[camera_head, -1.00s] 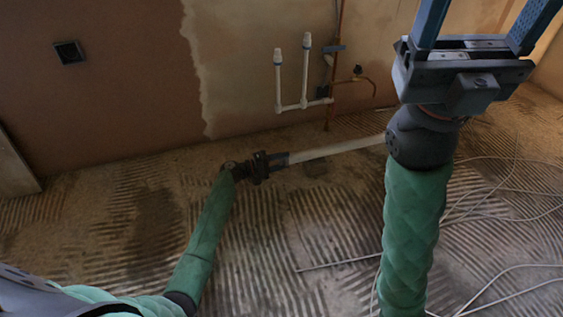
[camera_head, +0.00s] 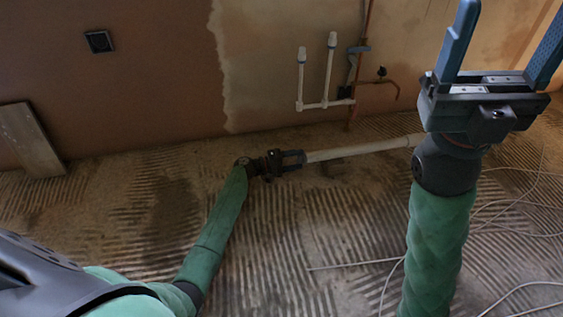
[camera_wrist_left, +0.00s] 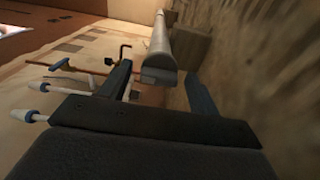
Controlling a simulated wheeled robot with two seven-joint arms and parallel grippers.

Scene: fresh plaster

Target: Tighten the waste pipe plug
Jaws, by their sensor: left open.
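The white waste pipe (camera_head: 365,149) lies low along the floor near the wall in the head view. In the left wrist view the pipe (camera_wrist_left: 162,40) runs away from me, with a grey end piece (camera_wrist_left: 157,77) that may be the plug. My left gripper (camera_head: 298,158) is at the pipe's near end. Its two fingers (camera_wrist_left: 160,88) stand apart on either side of the end piece. I cannot tell whether either finger touches it. My right gripper (camera_head: 500,45) is raised at the upper right, with its blue fingers wide apart and nothing between them.
White capped pipes (camera_head: 326,104) and a copper pipe (camera_head: 362,60) stand at the wall behind. A socket box (camera_head: 99,41) is in the wall. A board (camera_head: 30,140) leans at the left. Loose cables (camera_head: 520,195) lie on the ridged floor at the right.

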